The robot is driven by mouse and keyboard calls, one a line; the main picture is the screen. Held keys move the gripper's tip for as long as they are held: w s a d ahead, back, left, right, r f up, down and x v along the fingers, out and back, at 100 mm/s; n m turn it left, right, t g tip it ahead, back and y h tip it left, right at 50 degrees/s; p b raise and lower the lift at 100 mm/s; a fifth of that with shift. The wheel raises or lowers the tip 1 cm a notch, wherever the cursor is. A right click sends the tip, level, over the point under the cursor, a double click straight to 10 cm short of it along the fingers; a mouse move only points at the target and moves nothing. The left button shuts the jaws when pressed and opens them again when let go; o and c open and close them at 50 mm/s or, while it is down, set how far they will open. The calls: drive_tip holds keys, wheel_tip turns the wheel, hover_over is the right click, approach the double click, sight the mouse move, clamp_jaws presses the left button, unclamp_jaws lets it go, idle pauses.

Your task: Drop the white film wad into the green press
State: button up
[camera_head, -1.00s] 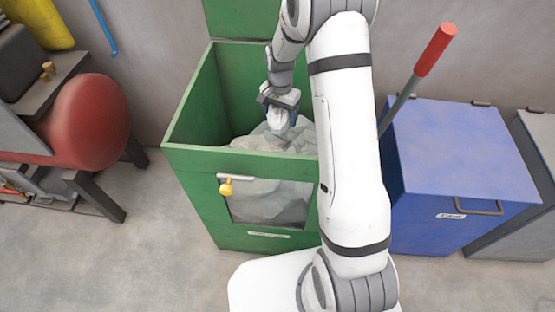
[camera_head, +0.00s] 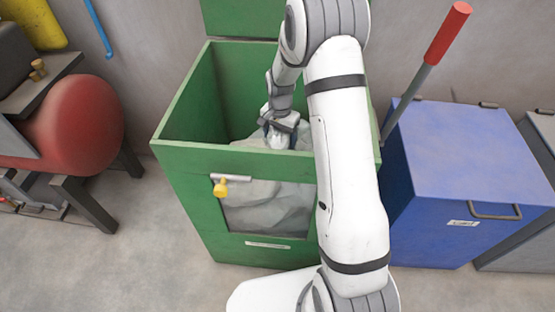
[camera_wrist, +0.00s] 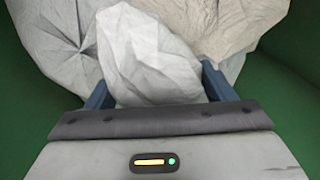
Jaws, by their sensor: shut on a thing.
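The green press (camera_head: 185,150) stands open at the top in the head view, with its lid raised at the back and a window in its front. My gripper (camera_head: 279,132) is down inside the press opening. It is shut on the white film wad (camera_wrist: 148,58), which shows between the two blue fingers in the wrist view. In the head view the wad (camera_head: 278,142) is small and partly hidden by the gripper. Pale crumpled film (camera_head: 265,205) fills the lower press and shows through the window; in the wrist view it lies behind the held wad.
A blue lidded bin (camera_head: 455,165) stands right of the press, with a red-handled bar (camera_head: 447,35) leaning between them. A red tank (camera_head: 78,125) on a dark stand is at the left. Green press walls (camera_wrist: 285,95) flank my gripper in the wrist view.

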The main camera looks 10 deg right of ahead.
drive_tip(key=o, duration=1)
wheel_tip(320, 180, up, 8)
drive_tip(key=shift+f+p, duration=0.1)
drive_tip(key=shift+p, duration=0.85)
drive_tip(key=s+r+n+p, duration=0.1)
drive_tip(key=s+r+p, duration=0.2)
drive_tip(key=r, duration=0.4)
drive_tip(key=s+r+n+p, duration=0.1)
drive_tip(key=s+r+p, duration=0.2)
drive_tip(key=r, duration=0.3)
drive_tip(key=s+r+n+t+p, duration=0.1)
drive_tip(key=s+r+n+p, duration=0.1)
drive_tip(key=s+r+p, duration=0.2)
drive_tip(key=s+r+n+p, duration=0.2)
drive_tip(key=s+r+p, duration=0.2)
drive_tip(key=s+r, duration=0.6)
drive_tip(key=s+r+n+t+p, duration=0.1)
drive_tip(key=s+r+n+p, duration=0.1)
drive_tip(key=s+r+p, duration=0.2)
drive_tip(key=shift+s+d+r+t, duration=0.15)
drive_tip(key=shift+s+r, duration=0.75)
drive_tip(key=shift+s, duration=0.25)
drive_tip(key=shift+s+d+r+t, duration=0.1)
drive_tip(key=shift+s+r+t, duration=0.05)
drive_tip(key=shift+s+r, duration=0.85)
